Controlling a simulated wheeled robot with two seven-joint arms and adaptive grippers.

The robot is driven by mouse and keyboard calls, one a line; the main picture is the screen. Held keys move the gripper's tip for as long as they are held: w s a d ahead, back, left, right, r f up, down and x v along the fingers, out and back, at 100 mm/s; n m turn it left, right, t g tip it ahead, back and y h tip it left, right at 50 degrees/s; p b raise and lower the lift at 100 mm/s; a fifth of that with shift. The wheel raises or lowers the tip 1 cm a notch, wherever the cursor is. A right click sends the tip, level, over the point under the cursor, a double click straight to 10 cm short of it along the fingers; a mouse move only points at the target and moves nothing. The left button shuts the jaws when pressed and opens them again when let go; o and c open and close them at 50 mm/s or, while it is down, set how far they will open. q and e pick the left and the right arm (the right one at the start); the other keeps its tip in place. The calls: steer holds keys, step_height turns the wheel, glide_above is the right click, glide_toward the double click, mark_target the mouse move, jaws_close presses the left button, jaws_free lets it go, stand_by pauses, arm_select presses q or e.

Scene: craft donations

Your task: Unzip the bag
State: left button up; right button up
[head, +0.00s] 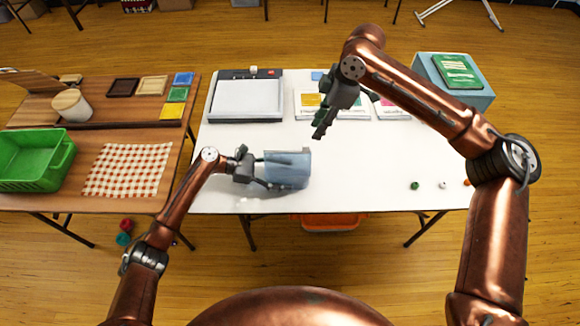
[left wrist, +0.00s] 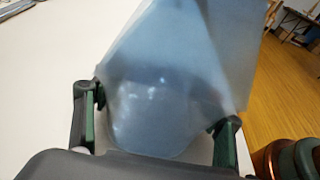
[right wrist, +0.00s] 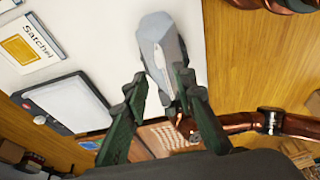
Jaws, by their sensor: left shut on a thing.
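The bag (head: 288,170) is a translucent blue pouch over the front middle of the white table (head: 350,180). My left gripper (head: 258,170) is shut on the bag's left end. In the left wrist view, the bag (left wrist: 165,80) fills the space between the two fingers. My right gripper (head: 322,128) is above the table, behind and to the right of the bag, apart from it. In the right wrist view its fingers (right wrist: 158,85) stand apart with nothing between them, and the bag (right wrist: 160,45) shows beyond their tips. I cannot make out the zipper or its pull.
A flat grey-topped device (head: 245,100) lies at the table's back left. Cards with coloured squares (head: 310,103) lie behind the right gripper. A blue box with a green book (head: 458,72) stands back right. Small balls (head: 415,185) lie front right. The middle right of the table is clear.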

mark_target(307, 145)
steer(key=shift+x, duration=3.65)
steer(key=shift+a+f, duration=0.1)
steer(key=shift+f, duration=0.1)
steer(key=shift+w, duration=0.1)
jaws_close()
steer(key=shift+w+a+r, duration=0.1)
steer(key=shift+a, duration=4.85)
steer(key=shift+o, duration=0.7)
jaws_free()
steer(key=shift+c, duration=0.7)
